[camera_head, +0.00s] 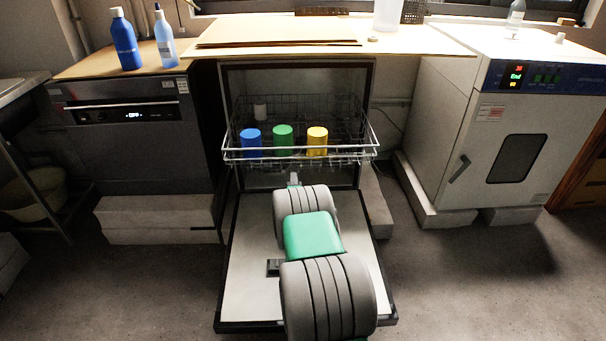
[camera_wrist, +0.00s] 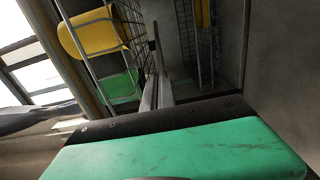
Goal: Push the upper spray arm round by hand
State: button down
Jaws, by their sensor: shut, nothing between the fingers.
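The dishwasher stands open in the middle of the head view, with its upper rack (camera_head: 350,151) pulled out and its door (camera_head: 252,235) folded down. My gripper (camera_head: 294,176) reaches over the door to just below the rack's front. In the wrist view my gripper (camera_wrist: 156,82) has its grey fingers together, with nothing between them, pointing into the tub beneath the rack. A thin dark bar (camera_wrist: 157,48) just beyond the fingertips may be the upper spray arm, seen nearly edge-on. I cannot tell whether the fingers touch it. In the head view the spray arm is not distinguishable.
The rack is close above my gripper. A dark appliance (camera_head: 140,130) stands left, a white oven (camera_head: 480,130) right. Floor is clear right of the door.

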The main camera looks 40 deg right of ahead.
jog(key=s+d+p, duration=0.1)
jog(key=s+d, duration=0.1)
jog(key=d, duration=0.1)
jog(key=shift+s, duration=0.3)
dwell(0.3)
jog(key=shift+s+d+b, duration=0.3)
jog(key=shift+d+b, duration=0.2)
jog(key=shift+d, duration=0.25)
jog(key=shift+s+d+b, duration=0.35)
jog(key=shift+d+b, duration=0.1)
jog(key=shift+d, duration=0.3)
jog(key=shift+s+d+b, duration=0.3)
jog(key=shift+d+b, duration=0.2)
jog(key=shift+d, duration=0.25)
jog(key=shift+s+d+b, duration=0.15)
jog(key=shift+d+b, duration=1.05)
jog(key=shift+b, duration=0.1)
jog(key=shift+s+d+b, duration=0.1)
jog(key=shift+d+b, duration=1.1)
jog(key=shift+b, duration=0.05)
